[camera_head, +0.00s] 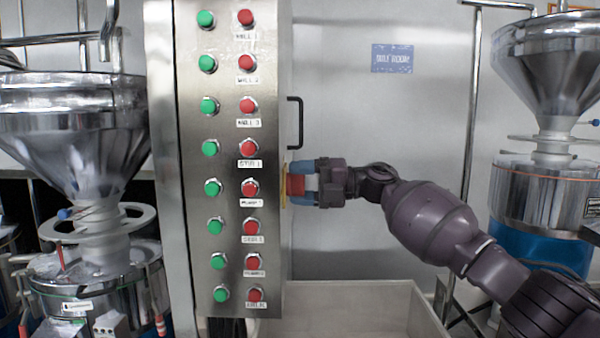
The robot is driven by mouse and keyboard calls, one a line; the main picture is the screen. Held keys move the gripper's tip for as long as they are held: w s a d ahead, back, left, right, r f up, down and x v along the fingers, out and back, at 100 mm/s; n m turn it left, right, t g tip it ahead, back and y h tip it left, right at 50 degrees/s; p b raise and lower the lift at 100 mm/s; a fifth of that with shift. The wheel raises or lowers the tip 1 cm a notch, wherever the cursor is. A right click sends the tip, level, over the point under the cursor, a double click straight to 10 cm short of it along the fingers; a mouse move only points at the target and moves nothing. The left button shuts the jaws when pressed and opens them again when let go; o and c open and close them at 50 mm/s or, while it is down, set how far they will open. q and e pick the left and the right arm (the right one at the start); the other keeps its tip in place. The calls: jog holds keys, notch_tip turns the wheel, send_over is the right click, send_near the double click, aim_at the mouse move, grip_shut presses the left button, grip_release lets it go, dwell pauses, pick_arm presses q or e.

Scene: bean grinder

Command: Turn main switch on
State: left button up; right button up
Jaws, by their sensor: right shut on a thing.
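A steel control cabinet (231,140) stands in the middle of the head view, with a column of green buttons and a column of red buttons on its front. The main switch (296,185) is a red knob on a yellow plate on the cabinet's right side. My right gripper (303,184) reaches in from the right, level with the switch, and is shut on its red knob. The blue-grey fingers cover part of the knob, so its exact angle is hard to tell. My left gripper is not in view.
Steel funnel grinders stand at left (80,130) and right (553,70). A pale open bin (365,310) lies below my right arm.

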jog(key=shift+r+m+p, duration=0.2)
jog(key=shift+m+p, duration=0.6)
jog(key=shift+m, duration=0.3)
jog(key=shift+m+p, duration=0.4)
jog(key=shift+m, duration=0.2)
jog(key=shift+w+f, duration=0.1)
jog(key=shift+f, duration=0.05)
jog(key=o, duration=0.9)
